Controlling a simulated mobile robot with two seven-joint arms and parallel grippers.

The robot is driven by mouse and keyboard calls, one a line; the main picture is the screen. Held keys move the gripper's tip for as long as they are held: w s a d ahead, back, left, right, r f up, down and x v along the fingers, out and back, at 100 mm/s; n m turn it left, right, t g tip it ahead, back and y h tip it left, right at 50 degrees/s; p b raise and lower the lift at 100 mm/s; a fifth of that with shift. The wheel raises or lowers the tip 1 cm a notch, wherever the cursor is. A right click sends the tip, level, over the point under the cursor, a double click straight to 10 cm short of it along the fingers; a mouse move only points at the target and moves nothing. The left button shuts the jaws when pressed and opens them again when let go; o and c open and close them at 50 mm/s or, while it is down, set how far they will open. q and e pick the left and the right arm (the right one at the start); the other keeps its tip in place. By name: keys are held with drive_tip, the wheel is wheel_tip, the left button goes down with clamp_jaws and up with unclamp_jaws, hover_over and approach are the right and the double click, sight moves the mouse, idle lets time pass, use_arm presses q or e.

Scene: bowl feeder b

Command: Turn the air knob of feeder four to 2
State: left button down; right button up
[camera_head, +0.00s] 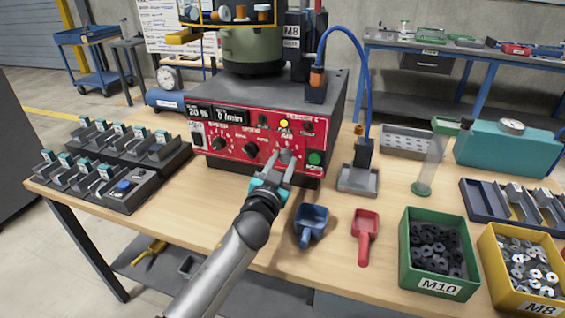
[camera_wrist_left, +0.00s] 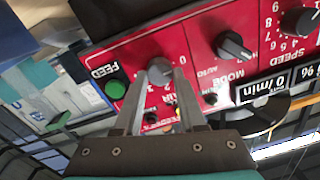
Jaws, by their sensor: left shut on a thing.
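The feeder (camera_head: 262,125) stands on the wooden table with a red control panel facing me. Its air knob (camera_head: 286,156) is at the panel's lower right, left of the green feed button (camera_head: 315,158). My left gripper (camera_head: 283,160) is shut on the air knob, fingers on either side of it. In the left wrist view the grey air knob (camera_wrist_left: 160,70) sits between the two fingertips (camera_wrist_left: 160,78), with scale figures partly visible beside it. The fingers hide part of the scale, so I cannot tell the exact setting. My right gripper is not in view.
The mode knob (camera_wrist_left: 233,45) is beside the air knob. A blue scoop (camera_head: 311,222), a red scoop (camera_head: 365,235) and a green M10 bin (camera_head: 408,255) stand right of my arm. Dark racks (camera_head: 155,160) stand left.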

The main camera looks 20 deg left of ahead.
use_arm(q)
drive_tip(key=m, duration=0.8)
drive_tip(key=shift+f+m+p, duration=0.1)
drive_tip(key=shift+m+p, duration=0.2)
drive_tip(key=shift+m, duration=0.1)
drive_tip(key=m, duration=0.3)
drive_tip(key=shift+m+h, duration=0.4)
drive_tip(key=m, duration=0.3)
drive_tip(key=shift+t, duration=0.3)
drive_tip(key=shift+f+m, duration=0.1)
drive_tip(key=shift+m, duration=1.1)
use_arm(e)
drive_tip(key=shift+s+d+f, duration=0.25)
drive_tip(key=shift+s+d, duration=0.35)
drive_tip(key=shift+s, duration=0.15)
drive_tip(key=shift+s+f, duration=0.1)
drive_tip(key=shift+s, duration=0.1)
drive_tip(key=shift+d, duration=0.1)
